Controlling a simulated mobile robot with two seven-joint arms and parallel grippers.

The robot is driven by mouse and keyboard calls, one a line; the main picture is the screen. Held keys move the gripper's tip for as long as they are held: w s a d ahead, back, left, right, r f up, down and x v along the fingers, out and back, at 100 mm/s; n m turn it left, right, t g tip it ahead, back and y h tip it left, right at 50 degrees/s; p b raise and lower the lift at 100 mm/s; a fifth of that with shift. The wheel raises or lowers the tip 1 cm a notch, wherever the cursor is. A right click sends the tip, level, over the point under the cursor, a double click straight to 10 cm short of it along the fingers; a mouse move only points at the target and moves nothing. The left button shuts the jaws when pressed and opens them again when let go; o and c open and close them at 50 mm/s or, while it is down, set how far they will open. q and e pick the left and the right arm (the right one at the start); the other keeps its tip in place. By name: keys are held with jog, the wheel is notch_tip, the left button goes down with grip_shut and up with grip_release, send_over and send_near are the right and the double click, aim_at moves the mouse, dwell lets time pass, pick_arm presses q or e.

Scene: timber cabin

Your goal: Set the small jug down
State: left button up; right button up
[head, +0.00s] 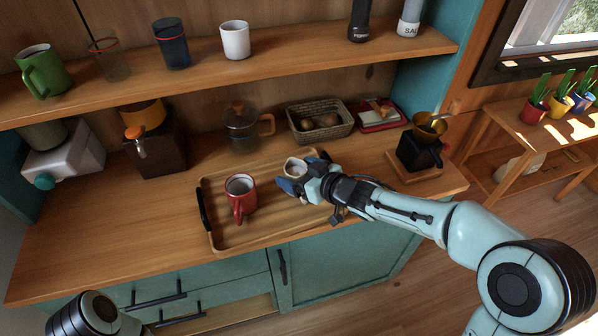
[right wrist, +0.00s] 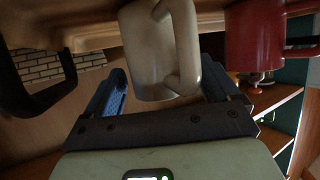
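The small jug (head: 295,167) is pale cream with a handle. In the head view it is at the back right part of the wooden tray (head: 222,243). My right gripper (head: 303,173) is around it, a blue-padded finger on each side. In the right wrist view, which is upside down, the jug (right wrist: 148,55) fills the space between the fingertips, its handle towards the camera. Only part of my left arm shows, low at the left.
A red mug (head: 241,190) stands on the tray left of the jug; it also shows in the right wrist view (right wrist: 255,35). Behind are a glass press (head: 241,130) and a basket (head: 320,128). A coffee grinder (head: 420,152) stands to the right. The tray's front middle is bare.

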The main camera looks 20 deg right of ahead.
jog(key=shift+r, duration=0.15)
jog(key=shift+s+d+r+p, duration=0.2)
jog(key=shift+r+p, duration=0.05)
jog(key=shift+p, duration=0.05)
jog(key=p+v, duration=0.4)
jog(key=v, duration=0.7)
jog(key=shift+s, duration=0.2)
jog(key=shift+d+f, duration=0.1)
jog(key=shift+d, duration=0.05)
